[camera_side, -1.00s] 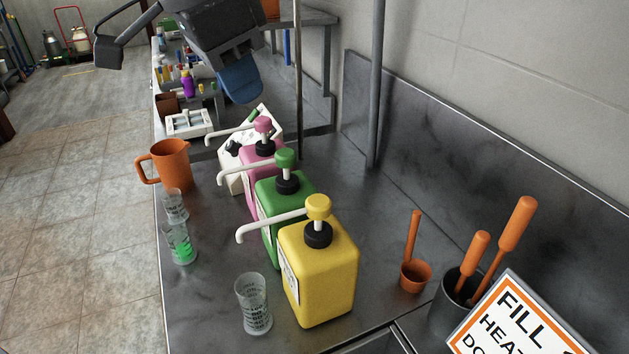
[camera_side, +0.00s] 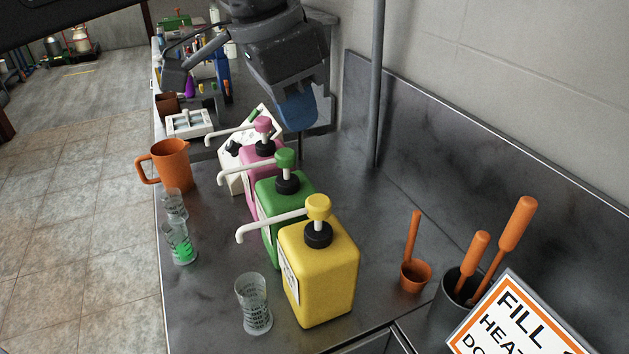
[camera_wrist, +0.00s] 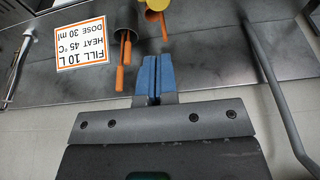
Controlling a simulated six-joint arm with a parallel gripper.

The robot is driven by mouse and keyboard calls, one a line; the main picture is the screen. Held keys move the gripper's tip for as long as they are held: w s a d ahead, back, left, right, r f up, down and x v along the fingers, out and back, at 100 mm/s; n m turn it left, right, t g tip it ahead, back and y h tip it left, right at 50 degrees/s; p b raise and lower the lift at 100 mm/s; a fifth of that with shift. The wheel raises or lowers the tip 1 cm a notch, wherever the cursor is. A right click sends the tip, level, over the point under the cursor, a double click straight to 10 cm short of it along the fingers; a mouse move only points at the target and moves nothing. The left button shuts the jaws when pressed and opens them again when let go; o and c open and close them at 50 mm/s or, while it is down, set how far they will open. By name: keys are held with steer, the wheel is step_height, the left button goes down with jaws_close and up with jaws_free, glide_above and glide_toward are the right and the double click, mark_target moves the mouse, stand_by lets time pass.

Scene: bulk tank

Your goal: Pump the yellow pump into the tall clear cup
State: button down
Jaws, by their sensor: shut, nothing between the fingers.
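The yellow pump bottle (camera_side: 318,270) stands upright at the front of the steel bench, with its yellow head (camera_side: 318,207) up and its white spout pointing left. A clear, marked cup (camera_side: 254,305) stands below and just in front of the spout tip; it looks empty. My gripper (camera_side: 298,112) is above and behind the pumps, its blue fingers shut with nothing between them. It is well apart from the yellow head.
Green (camera_side: 285,200) and pink (camera_side: 258,165) pumps stand behind the yellow one. A cup with green liquid (camera_side: 181,245), another clear cup (camera_side: 174,205) and an orange jug (camera_side: 170,165) are left. An orange ladle (camera_side: 416,276), dark pot (camera_side: 452,305), sign (camera_side: 515,320) and upright pole (camera_side: 376,90) are right.

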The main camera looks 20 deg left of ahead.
glide_toward(315, 202)
steer(key=x, duration=0.3)
steer(key=w+x, duration=0.1)
steer(key=x, duration=0.1)
steer(key=shift+d, duration=0.4)
steer(key=shift+f, duration=0.85)
steer(key=shift+f, duration=1.4)
steer(key=v, duration=1.4)
steer(key=shift+w+d+r, duration=0.25)
steer(key=shift+w+d, duration=0.05)
steer(key=shift+d, duration=0.05)
steer(key=shift+w+d+r, duration=0.1)
steer(key=shift+r, duration=1.1)
